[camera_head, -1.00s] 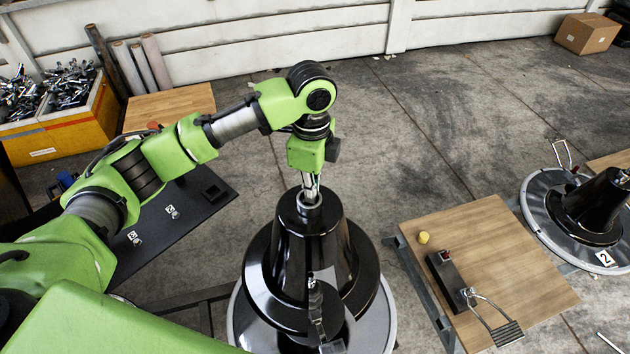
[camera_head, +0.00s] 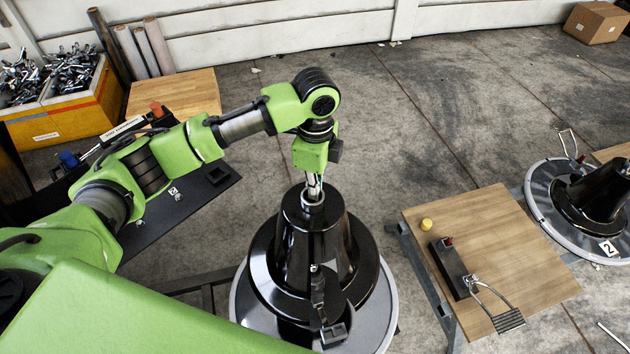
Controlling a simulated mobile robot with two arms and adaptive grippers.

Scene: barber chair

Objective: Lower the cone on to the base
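The cone (camera_head: 297,240) is a glossy black, flared part with a narrow light collar at its top, standing upright in the middle of the head view. Beneath it is the round base (camera_head: 244,318) with a silver-grey rim. Dark stepped rings surround the cone's lower part, and I cannot tell whether a gap is left under it. My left gripper (camera_head: 314,187) points straight down, with its slim metal fingers close together at the collar, seemingly shut on the cone. The fingertips are partly hidden. My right gripper is not in view.
An orange bin (camera_head: 75,115) stands at upper left.

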